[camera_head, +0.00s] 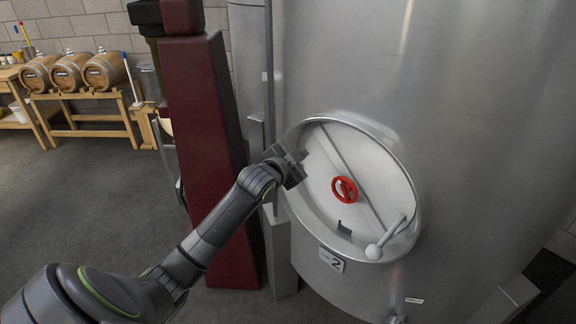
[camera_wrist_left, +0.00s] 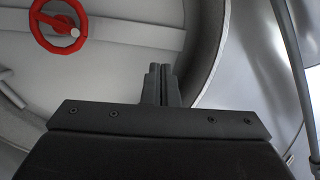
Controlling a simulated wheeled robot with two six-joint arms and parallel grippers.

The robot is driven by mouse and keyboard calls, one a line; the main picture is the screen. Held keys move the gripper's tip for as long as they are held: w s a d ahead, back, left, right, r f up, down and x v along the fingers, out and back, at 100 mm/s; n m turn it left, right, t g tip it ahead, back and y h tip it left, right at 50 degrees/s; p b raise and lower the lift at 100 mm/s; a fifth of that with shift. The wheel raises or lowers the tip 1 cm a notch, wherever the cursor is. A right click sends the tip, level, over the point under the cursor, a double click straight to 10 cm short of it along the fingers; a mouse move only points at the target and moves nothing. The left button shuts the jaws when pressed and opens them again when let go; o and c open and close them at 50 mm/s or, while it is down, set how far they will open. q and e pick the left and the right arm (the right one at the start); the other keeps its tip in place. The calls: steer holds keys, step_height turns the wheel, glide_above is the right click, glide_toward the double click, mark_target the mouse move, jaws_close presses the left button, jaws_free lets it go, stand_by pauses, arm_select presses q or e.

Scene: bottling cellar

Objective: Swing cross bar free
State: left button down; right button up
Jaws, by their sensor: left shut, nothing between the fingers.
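The round hatch door (camera_head: 378,180) is set in the front of the steel tank. The pale cross bar (camera_head: 335,148) runs slantwise over the door, with the red handwheel (camera_head: 344,189) at its middle. The bar also shows in the left wrist view (camera_wrist_left: 135,34), right of the red wheel (camera_wrist_left: 59,26). My left gripper (camera_head: 303,157) is shut and empty at the left rim of the hatch, near the bar's upper end. In the left wrist view its closed fingers (camera_wrist_left: 161,82) stand in front of the door below the bar; I cannot tell whether they touch anything. My right gripper is out of view.
A ball-ended handle (camera_head: 374,251) sits at the hatch's lower right. A dark red column (camera_head: 205,150) stands close left of my left forearm. Barrels (camera_head: 72,72) rest on a rack at the back left, with open floor before it.

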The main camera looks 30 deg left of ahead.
arm_select(q)
steer(key=s+r, duration=0.1)
steer(key=s, duration=0.5)
steer(key=shift+s+b, duration=0.15)
steer(key=shift+b, duration=0.3)
